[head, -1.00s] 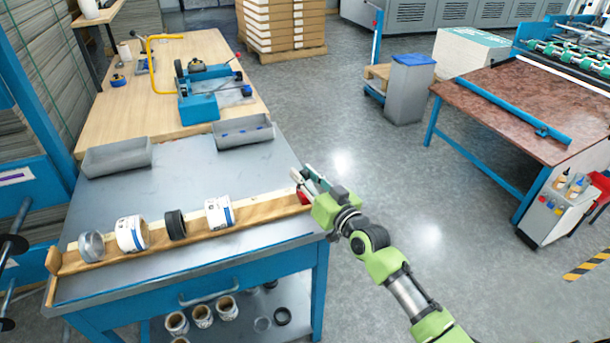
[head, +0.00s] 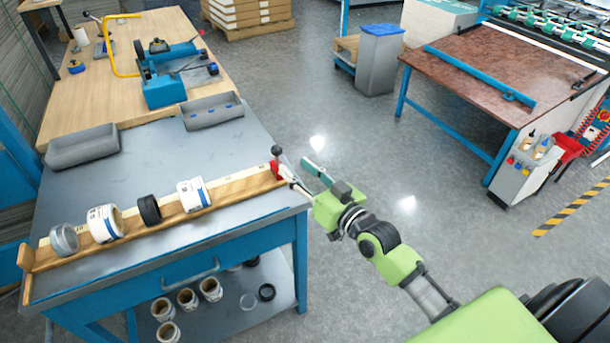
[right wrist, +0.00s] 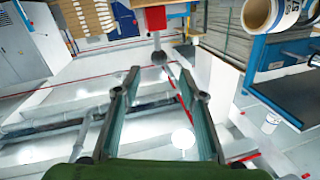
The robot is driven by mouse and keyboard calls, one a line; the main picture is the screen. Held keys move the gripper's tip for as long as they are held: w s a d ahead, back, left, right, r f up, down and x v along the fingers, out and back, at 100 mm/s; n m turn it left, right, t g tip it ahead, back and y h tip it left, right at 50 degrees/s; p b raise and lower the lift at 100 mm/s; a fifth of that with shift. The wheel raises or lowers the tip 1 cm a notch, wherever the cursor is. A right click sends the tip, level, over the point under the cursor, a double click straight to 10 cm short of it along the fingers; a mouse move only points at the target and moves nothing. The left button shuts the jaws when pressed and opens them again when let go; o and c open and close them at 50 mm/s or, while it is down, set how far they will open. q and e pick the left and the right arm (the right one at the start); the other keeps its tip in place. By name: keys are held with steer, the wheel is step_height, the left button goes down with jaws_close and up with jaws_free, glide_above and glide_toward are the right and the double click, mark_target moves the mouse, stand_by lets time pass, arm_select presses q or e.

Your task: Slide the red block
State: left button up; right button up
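The red block (head: 277,172) sits at the right end of the wooden rail (head: 238,197) on the workbench, with a dark round knob (head: 277,150) by it. In the right wrist view the red block (right wrist: 166,13) is at the top, with the knob (right wrist: 158,58) pointing towards the gripper. My right gripper (head: 298,172) is just right of the block, past the bench's right edge. Its fingers are spread and empty in the right wrist view (right wrist: 160,82); the knob shows beyond their tips. Contact with the block is not visible. My left gripper is not in view.
Several rolls line the rail: a grey one (head: 64,239), a white one (head: 104,223), a black one (head: 149,210) and a white-blue one (head: 193,194). Grey trays (head: 82,148) stand behind. Open floor (head: 370,150) lies right of the bench.

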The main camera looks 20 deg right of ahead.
steer(key=shift+v, duration=1.25)
